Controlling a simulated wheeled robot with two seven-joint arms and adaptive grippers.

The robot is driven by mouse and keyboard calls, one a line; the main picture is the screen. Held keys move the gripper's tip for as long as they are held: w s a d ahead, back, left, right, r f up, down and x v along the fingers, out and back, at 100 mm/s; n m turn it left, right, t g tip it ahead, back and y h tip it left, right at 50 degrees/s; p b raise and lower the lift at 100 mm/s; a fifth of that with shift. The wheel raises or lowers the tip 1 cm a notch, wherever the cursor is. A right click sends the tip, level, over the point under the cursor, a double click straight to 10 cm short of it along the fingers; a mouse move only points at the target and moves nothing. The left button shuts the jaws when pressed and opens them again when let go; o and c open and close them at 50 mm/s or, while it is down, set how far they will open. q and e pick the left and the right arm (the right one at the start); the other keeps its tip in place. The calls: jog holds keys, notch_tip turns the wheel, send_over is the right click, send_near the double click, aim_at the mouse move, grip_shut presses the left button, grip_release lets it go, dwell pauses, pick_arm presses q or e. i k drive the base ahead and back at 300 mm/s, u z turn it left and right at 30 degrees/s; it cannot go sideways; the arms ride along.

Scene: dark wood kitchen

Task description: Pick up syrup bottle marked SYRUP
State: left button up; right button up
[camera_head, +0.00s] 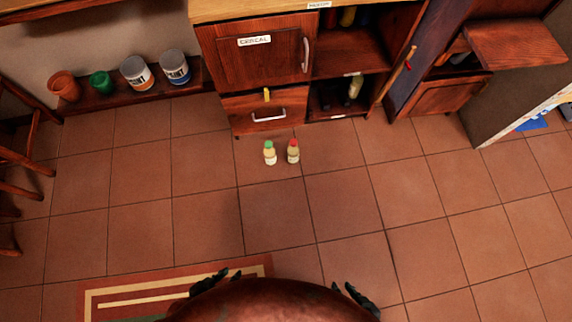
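Two small pale yellow bottles stand upright, side by side and slightly apart, on the tiled floor in front of the drawer. The left one, the green-capped bottle (270,155), and the right one, the red-capped bottle (293,153), both have white labels too small to read, so I cannot tell which is marked SYRUP. My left gripper (215,280) and my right gripper (358,296) show only as dark tips at the bottom edge, well short of the bottles. The rest of each is hidden, and I cannot tell whether they are open or shut.
Behind the bottles is a wooden cabinet (258,55) with a drawer (262,110). An open shelf unit (345,48) is right of it. Pots and cans stand on a low shelf (110,96) at left. A chair (25,160) and a rug (95,297) are nearer. The middle floor is clear.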

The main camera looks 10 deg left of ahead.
aim_at(292, 149)
jog(key=u, duration=0.25)
jog(key=k, duration=0.95)
jog(key=u, duration=1.45)
jog(key=i, duration=1.15)
jog(key=z, duration=0.7)
jog(key=i, duration=0.55)
jog(key=z, duration=0.6)
